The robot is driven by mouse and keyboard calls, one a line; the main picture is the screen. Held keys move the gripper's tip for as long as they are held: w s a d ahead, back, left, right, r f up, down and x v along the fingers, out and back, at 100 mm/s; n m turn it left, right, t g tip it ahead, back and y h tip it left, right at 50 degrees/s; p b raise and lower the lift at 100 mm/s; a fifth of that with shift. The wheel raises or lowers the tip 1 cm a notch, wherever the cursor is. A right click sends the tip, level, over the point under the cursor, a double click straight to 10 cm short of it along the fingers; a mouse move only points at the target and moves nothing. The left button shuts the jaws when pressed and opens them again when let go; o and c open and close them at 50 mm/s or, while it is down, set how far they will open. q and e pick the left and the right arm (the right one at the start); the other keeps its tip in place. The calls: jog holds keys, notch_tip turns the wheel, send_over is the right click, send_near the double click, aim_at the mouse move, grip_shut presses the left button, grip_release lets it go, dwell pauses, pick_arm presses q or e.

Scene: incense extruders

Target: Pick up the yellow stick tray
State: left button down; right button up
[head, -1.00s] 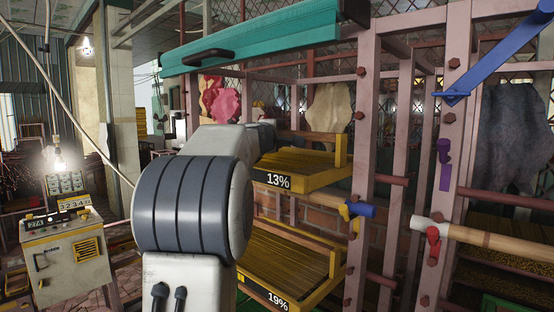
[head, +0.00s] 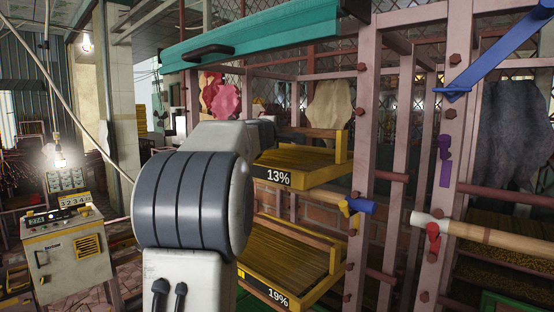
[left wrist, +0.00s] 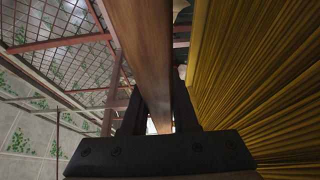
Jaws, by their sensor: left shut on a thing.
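The yellow stick tray marked 13% (head: 312,178) sits in the upper level of the rack, with a brown bar (head: 318,133) along its back and a yellow post at its right end. A second yellow tray marked 19% (head: 290,258) lies below it. My left arm covers the left part of both trays in the head view, and hides the jaws there. In the left wrist view my left gripper (left wrist: 157,80) is shut on the brown bar (left wrist: 143,40), with yellow sticks (left wrist: 265,70) close on the right. My right gripper is not in view.
Pink rack posts (head: 362,150) stand just right of the trays. A blue-ended valve (head: 358,205) and a wooden roller (head: 490,236) stick out there. A teal bar (head: 260,42) crosses above. A control box (head: 65,245) stands at left.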

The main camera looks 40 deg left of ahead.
aim_at(280, 154)
pick_arm(q)
jog(key=shift+r, duration=0.1)
dwell(0.8)
notch_tip(280, 154, up, 10)
jog(key=p, duration=0.6)
jog(key=shift+p, duration=0.4)
